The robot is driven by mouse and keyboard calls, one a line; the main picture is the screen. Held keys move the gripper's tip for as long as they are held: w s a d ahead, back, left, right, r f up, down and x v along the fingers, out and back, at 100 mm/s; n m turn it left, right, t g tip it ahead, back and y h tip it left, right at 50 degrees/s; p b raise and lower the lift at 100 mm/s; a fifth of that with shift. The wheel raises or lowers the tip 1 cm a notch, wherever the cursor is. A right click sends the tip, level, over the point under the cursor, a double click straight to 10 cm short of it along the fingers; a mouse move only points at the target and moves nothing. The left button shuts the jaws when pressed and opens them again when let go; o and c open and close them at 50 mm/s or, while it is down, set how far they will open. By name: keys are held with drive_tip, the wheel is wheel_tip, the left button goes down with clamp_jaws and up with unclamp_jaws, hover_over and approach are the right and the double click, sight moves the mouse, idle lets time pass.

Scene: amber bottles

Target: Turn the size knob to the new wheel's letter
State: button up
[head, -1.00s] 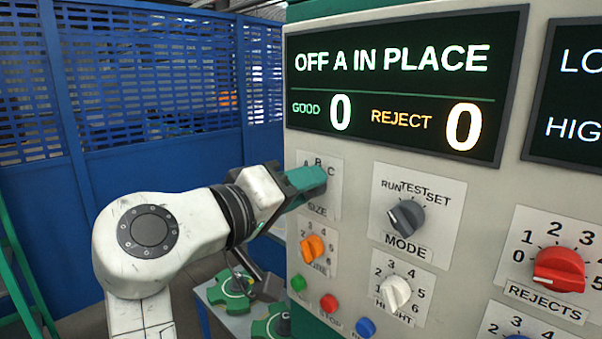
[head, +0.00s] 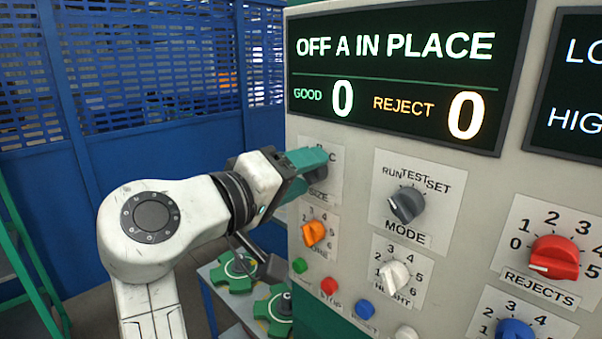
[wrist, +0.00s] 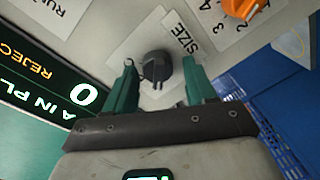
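The size knob is dark grey on a white plate marked SIZE, at the left of the panel; it shows partly in the head view (head: 318,174) and in the wrist view (wrist: 155,68). I cannot tell which letter it points to. The display (head: 395,75) reads OFF A IN PLACE, GOOD 0, REJECT 0.
The grey mode knob (head: 406,204) is to the right and an orange knob (head: 314,233) is below. Coloured buttons (head: 329,286) sit lower. Green wheels (head: 237,271) lie on a table beside the panel. A blue fence (head: 180,150) stands behind.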

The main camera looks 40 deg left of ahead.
drive_tip(key=shift+o, duration=0.3)
drive_tip(key=shift+s, duration=0.1)
drive_tip(key=s+b, duration=0.3)
drive_tip(key=s, duration=0.7)
drive_tip(key=shift+s+a+r, duration=0.15)
drive_tip(key=shift+s+r, duration=0.15)
drive_tip(key=shift+s, duration=0.1)
